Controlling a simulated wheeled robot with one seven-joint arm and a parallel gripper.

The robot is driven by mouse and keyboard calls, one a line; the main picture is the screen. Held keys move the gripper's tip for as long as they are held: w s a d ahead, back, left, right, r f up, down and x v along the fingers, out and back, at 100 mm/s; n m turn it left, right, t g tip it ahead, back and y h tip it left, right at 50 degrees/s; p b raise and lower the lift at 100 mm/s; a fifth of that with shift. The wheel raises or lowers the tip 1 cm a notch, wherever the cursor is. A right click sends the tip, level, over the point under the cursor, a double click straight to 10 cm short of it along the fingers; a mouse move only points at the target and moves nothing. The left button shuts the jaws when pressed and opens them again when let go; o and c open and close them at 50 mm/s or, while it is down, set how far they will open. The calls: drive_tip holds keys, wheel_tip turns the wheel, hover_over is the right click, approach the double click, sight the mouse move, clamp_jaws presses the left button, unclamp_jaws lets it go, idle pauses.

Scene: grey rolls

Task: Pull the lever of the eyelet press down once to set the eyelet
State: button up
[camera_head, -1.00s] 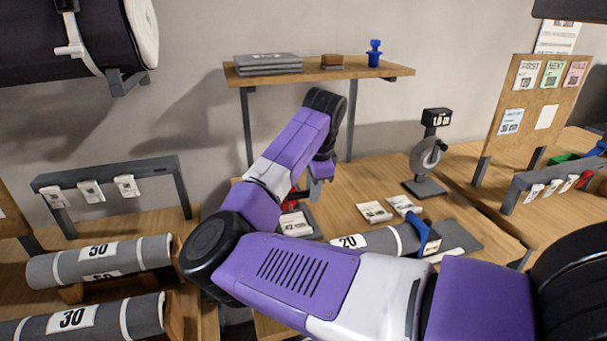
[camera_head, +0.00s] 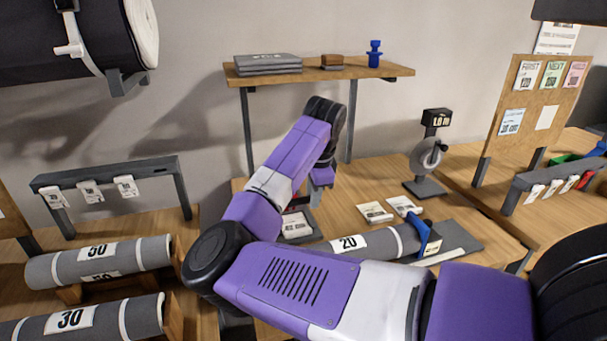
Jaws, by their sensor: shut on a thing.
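The eyelet press (camera_head: 314,229) stands on the wooden bench behind my arm. Only part of its dark grey body shows, beside a white printed card (camera_head: 295,225). My gripper (camera_head: 317,191) points down at the press from above, below the black wrist. It is shut on what appears to be the press lever. The lever itself and the fingertips are largely hidden by my purple forearm and the gripper body, so the lever's angle cannot be read. The eyelet is not visible.
A grey roll marked 20 (camera_head: 365,243) with a blue clamp (camera_head: 428,240) lies right of the press. A wooden shelf (camera_head: 345,74) is above. Rolls marked 50 and 30 (camera_head: 70,319) lie left.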

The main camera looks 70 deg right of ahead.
drive_tip(key=shift+s+f, duration=0.1)
drive_tip(key=shift+f, duration=0.85)
